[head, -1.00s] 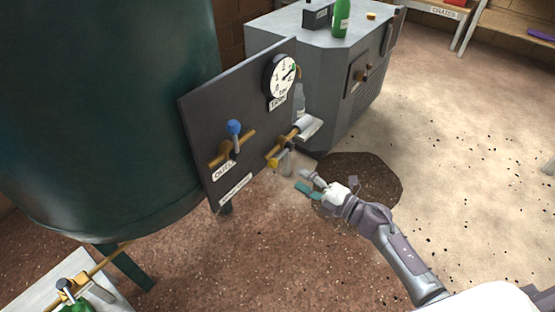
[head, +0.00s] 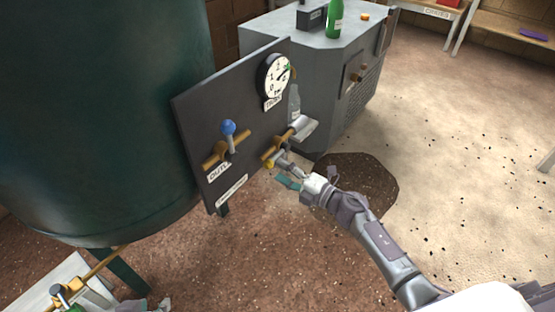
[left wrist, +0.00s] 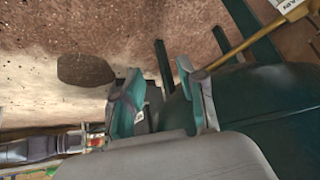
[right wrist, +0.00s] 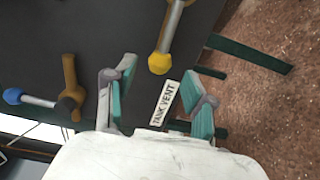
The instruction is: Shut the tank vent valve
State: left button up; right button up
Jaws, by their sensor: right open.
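The tank vent valve's lever is a metal rod ending in a yellow knob (right wrist: 160,62) in the right wrist view, above the TANK VENT label (right wrist: 165,103). The yellow knob (head: 269,164) also shows low on the dark panel in the head view, near a brass pipe (head: 283,146). My right gripper (head: 289,174) is open just in front of it. In the right wrist view, its fingers (right wrist: 160,82) are spread on either side of the knob and label, apparently apart from them. My left gripper (left wrist: 158,78) is open and empty beside the green tank.
A second lever with a blue knob (head: 228,128) stands upright on the panel (head: 215,105). A dial gauge (head: 276,76) sits above right. The green tank (head: 100,110) fills the left. The floor at right is open.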

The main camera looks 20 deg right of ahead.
aim_at(273, 165)
pick_arm(q)
jog(key=shift+w+d+r+t+b, duration=0.2)
jog(key=shift+w+r+t, duration=0.25)
jog(key=shift+w, duration=0.3)
jog(key=shift+w+d+r+t+b, duration=0.1)
jog(key=shift+w+d+r+t, duration=0.3)
jog(key=shift+w, duration=0.3)
pick_arm(e)
jog(key=shift+x, duration=1.95)
pick_arm(q)
jog(key=shift+a, duration=0.1)
pick_arm(e)
jog(key=c, duration=0.8)
